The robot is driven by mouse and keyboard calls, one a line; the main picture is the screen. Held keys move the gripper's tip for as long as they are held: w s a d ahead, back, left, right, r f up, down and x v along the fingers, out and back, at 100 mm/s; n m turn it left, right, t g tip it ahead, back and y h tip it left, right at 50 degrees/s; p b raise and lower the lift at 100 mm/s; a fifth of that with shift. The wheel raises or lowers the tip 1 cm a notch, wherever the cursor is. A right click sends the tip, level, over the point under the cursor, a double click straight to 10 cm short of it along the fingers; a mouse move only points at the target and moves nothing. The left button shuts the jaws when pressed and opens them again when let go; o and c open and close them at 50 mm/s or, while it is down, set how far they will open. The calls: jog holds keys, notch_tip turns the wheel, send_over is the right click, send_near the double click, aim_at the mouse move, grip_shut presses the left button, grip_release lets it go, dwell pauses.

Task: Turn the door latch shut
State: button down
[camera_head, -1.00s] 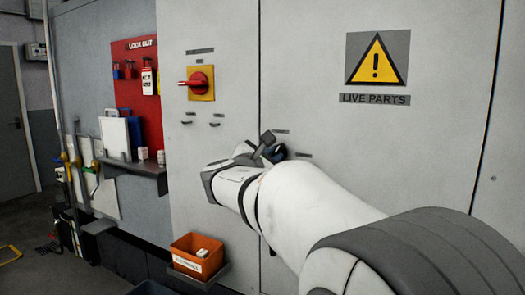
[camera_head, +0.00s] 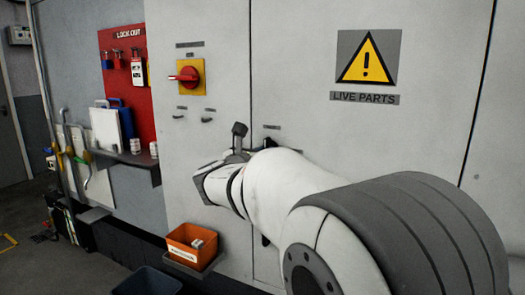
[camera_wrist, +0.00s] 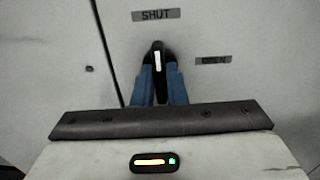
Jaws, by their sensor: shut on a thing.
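The door latch (camera_wrist: 157,52) is a black handle with a white line, seen in the wrist view. It points up at the plate marked SHUT (camera_wrist: 154,15). The plate marked OPEN (camera_wrist: 213,60) sits to its right. The blue fingertips of my gripper (camera_wrist: 158,82) are on both sides of the latch and shut on it. The lower part of the latch is hidden between the fingers. In the head view my arm and wrist cover most of the latch area on the grey cabinet door (camera_head: 330,140).
A red rotary switch on a yellow plate (camera_head: 200,77) is up and left of my wrist. An orange bin (camera_head: 190,247) sits on a small shelf below. A lockout board (camera_head: 115,72) and a shelf (camera_head: 128,160) are at left. A warning sign (camera_head: 367,57) is above my arm.

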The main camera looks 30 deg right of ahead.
jog(key=shift+f, duration=0.15)
jog(key=c, duration=1.5)
grip_release()
jog(key=shift+o, duration=0.2)
jog(key=v, duration=0.7)
jog(key=shift+s+a, duration=0.25)
jog(key=shift+s, duration=0.05)
